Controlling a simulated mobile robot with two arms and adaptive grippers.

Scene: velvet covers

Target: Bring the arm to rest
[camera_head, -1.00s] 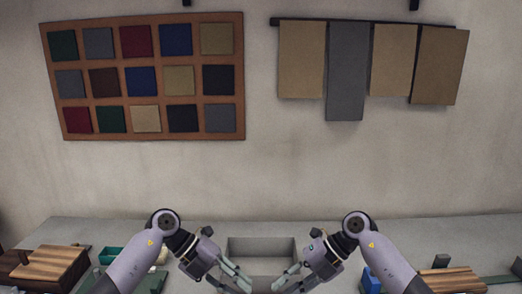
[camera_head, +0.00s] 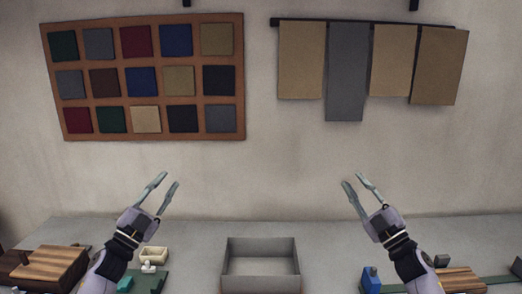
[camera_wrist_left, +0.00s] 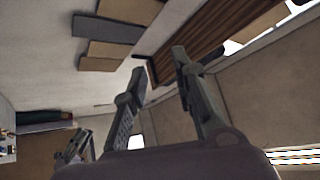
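My left gripper (camera_head: 161,191) is raised in front of the wall at the left of the head view, fingers apart and pointing up. In the left wrist view its two fingers (camera_wrist_left: 158,75) are spread with nothing between them. My right gripper (camera_head: 362,184) is raised in front of the wall at the right, also with its fingers apart and empty. Neither gripper touches anything.
A grey open box (camera_head: 261,281) stands at the table's middle and looks empty. Wooden blocks (camera_head: 49,267) and a small cream dish (camera_head: 153,254) lie at the left. A blue object (camera_head: 370,279) and a wooden block (camera_head: 459,281) lie at the right. Fabric swatches (camera_head: 143,75) hang on the wall.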

